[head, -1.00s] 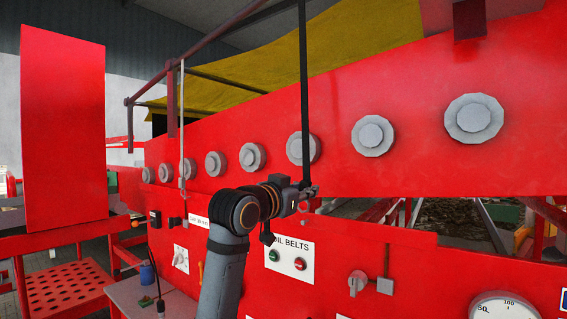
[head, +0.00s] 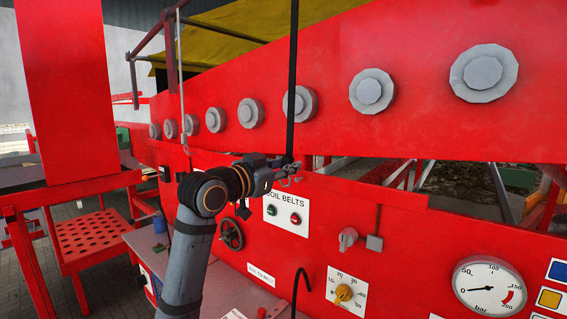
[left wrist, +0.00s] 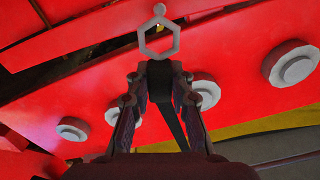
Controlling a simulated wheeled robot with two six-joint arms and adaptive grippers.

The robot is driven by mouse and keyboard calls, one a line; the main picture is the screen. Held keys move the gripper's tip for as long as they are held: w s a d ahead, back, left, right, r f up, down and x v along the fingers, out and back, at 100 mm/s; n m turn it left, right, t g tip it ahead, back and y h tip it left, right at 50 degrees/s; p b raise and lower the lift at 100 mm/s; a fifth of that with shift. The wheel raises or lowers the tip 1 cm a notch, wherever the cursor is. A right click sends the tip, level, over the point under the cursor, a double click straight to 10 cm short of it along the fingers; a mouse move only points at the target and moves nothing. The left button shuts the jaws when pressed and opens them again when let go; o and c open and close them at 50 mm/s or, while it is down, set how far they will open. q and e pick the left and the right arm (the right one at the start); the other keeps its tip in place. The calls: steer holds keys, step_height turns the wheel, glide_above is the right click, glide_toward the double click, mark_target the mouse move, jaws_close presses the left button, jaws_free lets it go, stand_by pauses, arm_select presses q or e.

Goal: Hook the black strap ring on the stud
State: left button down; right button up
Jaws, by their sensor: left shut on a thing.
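My left gripper (head: 289,172) is shut on the lower end of the black strap (head: 293,85), which hangs from above in front of the red machine. In the left wrist view, the black strap end (left wrist: 160,82) sits between the fingers. A grey six-sided ring (left wrist: 159,41) extends beyond the fingertips. A small round grey knob, seemingly the stud (left wrist: 160,9), shows at the ring's far edge against a red bar. I cannot tell whether the ring touches it or lies in front of it. The ring is tiny in the head view. My right gripper is out of view.
A row of grey round rollers (head: 372,90) runs along the red beam behind the strap. A thin grey rod (head: 181,80) hangs at left.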

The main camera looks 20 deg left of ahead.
arm_select(q)
steer(key=w, duration=0.1)
steer(key=w+f, duration=0.1)
steer(key=w+d+p, duration=0.1)
steer(key=w, duration=0.1)
steer(key=shift+f, duration=0.25)
stand_by(0.4)
steer(key=shift+w+p, duration=0.15)
steer(key=shift+p, duration=0.25)
stand_by(0.5)
steer(key=shift+p+x, duration=0.5)
steer(key=shift+x, duration=0.7)
steer(key=shift+r, duration=0.2)
steer(key=shift+r+p, duration=0.2)
steer(key=shift+p, duration=0.2)
